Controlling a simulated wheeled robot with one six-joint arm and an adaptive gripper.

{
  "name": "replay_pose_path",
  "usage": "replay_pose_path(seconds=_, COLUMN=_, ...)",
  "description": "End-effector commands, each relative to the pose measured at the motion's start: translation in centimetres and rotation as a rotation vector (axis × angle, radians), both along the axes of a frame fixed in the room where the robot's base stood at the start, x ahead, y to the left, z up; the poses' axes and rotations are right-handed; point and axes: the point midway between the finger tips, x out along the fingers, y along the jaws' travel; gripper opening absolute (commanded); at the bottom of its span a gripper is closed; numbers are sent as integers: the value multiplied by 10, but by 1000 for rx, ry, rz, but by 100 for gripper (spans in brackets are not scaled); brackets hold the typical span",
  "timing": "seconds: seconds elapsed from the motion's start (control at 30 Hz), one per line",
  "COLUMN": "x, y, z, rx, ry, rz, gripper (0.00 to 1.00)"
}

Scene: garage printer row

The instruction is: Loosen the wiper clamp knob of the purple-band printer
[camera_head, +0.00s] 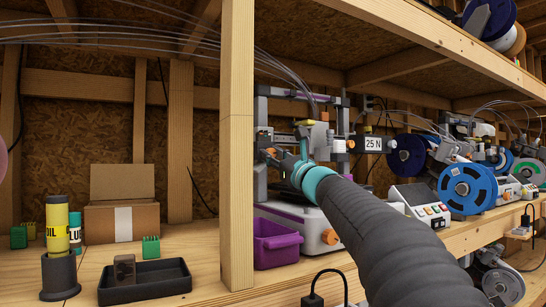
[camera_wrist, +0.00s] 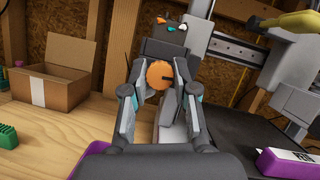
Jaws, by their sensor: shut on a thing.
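The purple-band printer (camera_head: 296,217) stands behind the wooden post, with a grey frame and purple trim at top and base. My gripper (camera_head: 274,155) reaches in from the lower right to the printer's left upright. In the wrist view my gripper (camera_wrist: 158,82) has its two fingers on either side of a round orange knob (camera_wrist: 157,75), shut on it. The knob has a dark mark on its face and sits on a dark grey block (camera_wrist: 165,48). In the head view my gripper and arm hide most of the knob.
A wooden post (camera_head: 237,150) stands just left of the printer. A purple bin (camera_head: 277,244) sits in front of it. A cardboard box (camera_head: 122,220), a black tray (camera_head: 145,284) and a yellow oil bottle (camera_head: 57,222) are at left. A blue spool (camera_head: 467,191) is at right.

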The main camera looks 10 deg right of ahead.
Motion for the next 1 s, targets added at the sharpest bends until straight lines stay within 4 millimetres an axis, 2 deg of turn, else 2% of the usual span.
replay_pose_path(seconds=0.5, x=1, y=-2, z=0, rx=-321, ry=-103, rz=0, gripper=0)
replay_pose_path(seconds=1.0, x=1, y=-2, z=1, rx=-425, ry=-137, rz=0, gripper=0)
